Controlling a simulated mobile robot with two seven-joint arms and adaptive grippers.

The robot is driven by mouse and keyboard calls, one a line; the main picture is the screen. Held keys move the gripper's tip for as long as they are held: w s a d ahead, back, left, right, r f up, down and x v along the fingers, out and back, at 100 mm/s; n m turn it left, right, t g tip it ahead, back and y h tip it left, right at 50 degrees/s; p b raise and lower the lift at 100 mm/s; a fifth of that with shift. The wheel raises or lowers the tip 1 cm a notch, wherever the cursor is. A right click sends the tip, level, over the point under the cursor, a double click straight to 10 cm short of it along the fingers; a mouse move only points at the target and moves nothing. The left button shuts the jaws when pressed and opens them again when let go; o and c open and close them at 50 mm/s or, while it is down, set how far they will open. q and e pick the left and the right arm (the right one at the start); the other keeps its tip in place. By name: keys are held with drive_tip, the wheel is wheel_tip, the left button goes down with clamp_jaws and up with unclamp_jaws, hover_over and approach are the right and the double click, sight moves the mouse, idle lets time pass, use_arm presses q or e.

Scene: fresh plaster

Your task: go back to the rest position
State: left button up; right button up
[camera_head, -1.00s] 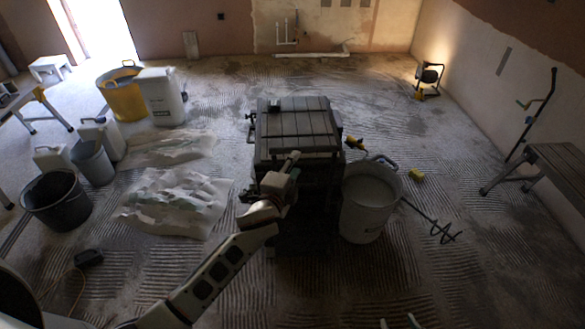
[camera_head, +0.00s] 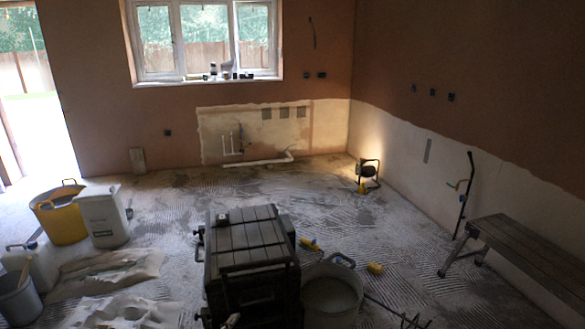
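Only a small light piece at the bottom edge, in front of the dark toolbox, looks like the tip of my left gripper (camera_head: 231,321). Whether its fingers are open or shut cannot be made out. The rest of my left arm is out of the picture. My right gripper is not in view. The toolbox (camera_head: 246,239) has a slatted lid, which is down, and stands in the lower middle of the view.
A bucket (camera_head: 331,295) stands right of the toolbox, with a mixer paddle beside it. A bench (camera_head: 530,255) is at the right. A yellow tub (camera_head: 62,222), a white canister (camera_head: 104,218) and crumpled sheets (camera_head: 106,272) are at the left. Open floor lies behind the toolbox.

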use_arm(q)
drive_tip(key=s+a+f+n+g, duration=0.1)
drive_tip(key=s+f+n, duration=0.4)
drive_tip(key=s, duration=0.6)
drive_tip(key=s+a+f+n+g, duration=0.2)
drive_tip(key=s+f+n, duration=0.3)
drive_tip(key=s, duration=0.7)
drive_tip(key=shift+s+a+f+h, duration=0.15)
drive_tip(key=shift+a+f+h, duration=0.15)
drive_tip(key=shift+a, duration=0.6)
